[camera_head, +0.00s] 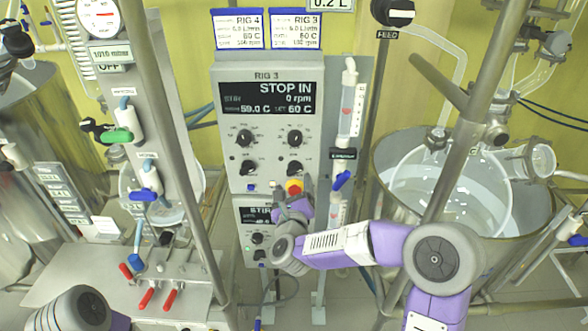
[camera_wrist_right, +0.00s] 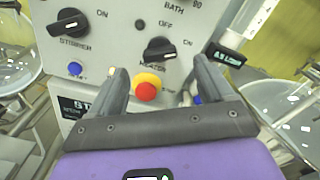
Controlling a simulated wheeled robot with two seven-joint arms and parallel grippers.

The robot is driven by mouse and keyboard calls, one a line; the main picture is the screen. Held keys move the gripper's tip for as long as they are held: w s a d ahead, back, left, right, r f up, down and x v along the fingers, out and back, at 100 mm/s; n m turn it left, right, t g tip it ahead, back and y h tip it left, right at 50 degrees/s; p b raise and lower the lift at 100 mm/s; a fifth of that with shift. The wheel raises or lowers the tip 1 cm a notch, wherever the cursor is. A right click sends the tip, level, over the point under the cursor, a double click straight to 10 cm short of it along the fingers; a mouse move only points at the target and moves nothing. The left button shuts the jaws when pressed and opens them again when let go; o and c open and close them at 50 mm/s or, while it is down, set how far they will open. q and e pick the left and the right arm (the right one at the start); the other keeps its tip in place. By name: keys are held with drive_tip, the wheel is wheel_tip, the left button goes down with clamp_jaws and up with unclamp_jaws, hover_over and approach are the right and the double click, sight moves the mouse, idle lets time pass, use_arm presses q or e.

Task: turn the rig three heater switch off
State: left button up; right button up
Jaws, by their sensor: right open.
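The rig three panel (camera_head: 268,90) is a grey box with a lit display reading STOP IN, 0 rpm and 59.0 C. Its heater switch (camera_head: 294,168) is a black knob at the lower right of the panel. It also shows in the right wrist view (camera_wrist_right: 158,50), its grip bar lying roughly sideways, with OFF printed above it. My right gripper (camera_head: 293,190) is open and empty just below the switch. In the right wrist view the fingers (camera_wrist_right: 160,70) stand apart, pointing at the panel, with the switch between and beyond their tips. My left gripper is out of view.
A red button on a yellow collar (camera_wrist_right: 146,88) sits just below the switch, between my right fingers. The stirrer knob (camera_wrist_right: 70,22) is to its left. A glass tube with a blue valve (camera_head: 343,180) stands close on the right. A second panel (camera_head: 252,215) is below.

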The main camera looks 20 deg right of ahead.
sight(294, 172)
drive_tip(key=p+x, duration=0.1)
drive_tip(key=x, duration=0.5)
drive_tip(key=shift+w+d+f, duration=0.1)
drive_tip(key=shift+w+f, duration=0.1)
drive_tip(key=shift+w, duration=0.05)
drive_tip(key=c, duration=1)
